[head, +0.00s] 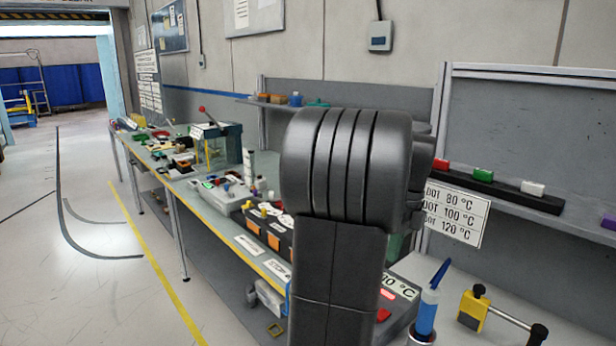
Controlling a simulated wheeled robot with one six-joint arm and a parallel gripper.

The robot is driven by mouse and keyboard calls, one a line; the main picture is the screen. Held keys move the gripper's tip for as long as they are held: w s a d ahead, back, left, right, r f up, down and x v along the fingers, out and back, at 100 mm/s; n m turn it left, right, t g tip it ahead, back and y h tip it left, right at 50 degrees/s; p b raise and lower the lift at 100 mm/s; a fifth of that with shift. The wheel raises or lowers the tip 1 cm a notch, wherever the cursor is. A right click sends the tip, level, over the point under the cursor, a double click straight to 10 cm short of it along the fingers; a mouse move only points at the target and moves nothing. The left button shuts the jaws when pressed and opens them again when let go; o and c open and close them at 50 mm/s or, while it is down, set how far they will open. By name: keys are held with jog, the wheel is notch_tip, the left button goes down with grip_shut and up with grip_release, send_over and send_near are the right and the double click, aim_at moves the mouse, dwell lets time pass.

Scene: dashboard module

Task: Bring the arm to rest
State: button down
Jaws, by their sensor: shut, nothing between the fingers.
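My arm (340,190) stands upright in the middle of the head view, close to the camera. I see a dark link and a thick ribbed joint at its top. The joint covers part of the workbench and the wall behind it. My gripper is not seen in this view, so what lies near it cannot be told.
A long workbench (262,262) runs from the left back to the right front, crowded with several tools and boxes. A blue bottle (426,312) and a yellow-black tool (473,308) stand at the right front. A sign (455,213) hangs behind. The floor (95,270) at left is clear.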

jog(key=shift+s+a+n+t+h+p, duration=0.15)
jog(key=shift+n+p, duration=1)
jog(key=shift+n, duration=1.5)
jog(key=shift+s+a+n+t+h+p, duration=0.1)
jog(key=shift+a+n+t+h+p, duration=0.15)
jog(key=shift+n+p, duration=1.7)
jog(key=shift+s+a+n+t+h+p, duration=0.15)
jog(key=shift+n+p, duration=0.25)
jog(key=shift+n, duration=3)
jog(key=shift+r, duration=0.1)
